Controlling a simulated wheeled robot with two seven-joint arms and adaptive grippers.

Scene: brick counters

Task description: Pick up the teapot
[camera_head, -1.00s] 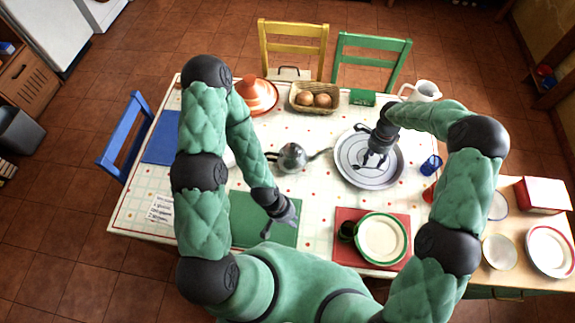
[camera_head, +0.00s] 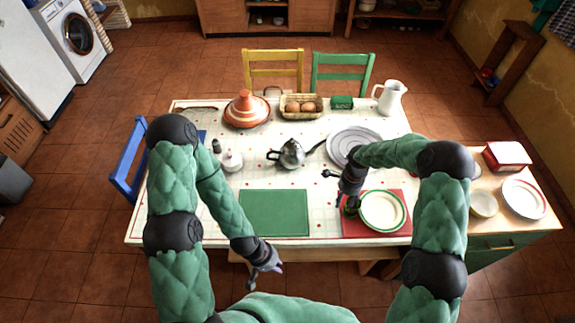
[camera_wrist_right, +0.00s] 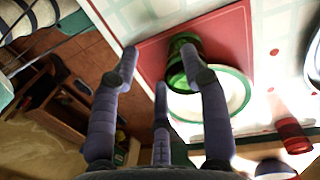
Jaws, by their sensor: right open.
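A silver teapot (camera_head: 291,154) with a dark handle on its left stands upright near the middle of the table, with nothing gripping it. My right gripper (camera_head: 346,191) is open and empty, over the red mat at the table's front right. Its spread fingers (camera_wrist_right: 165,75) are near a green cup (camera_wrist_right: 183,60), which stands beside a green-rimmed plate (camera_wrist_right: 215,93). I cannot tell whether a finger touches the cup. My left gripper (camera_head: 264,266) hangs at the table's front edge, apart from the teapot. Its fingers are too small to judge.
A grey plate (camera_head: 340,140) lies right of the teapot, a white lidded pot (camera_head: 232,162) left of it. Behind are an orange tagine (camera_head: 246,110), an egg basket (camera_head: 301,106) and a white pitcher (camera_head: 391,98). The green mat (camera_head: 273,213) is bare.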

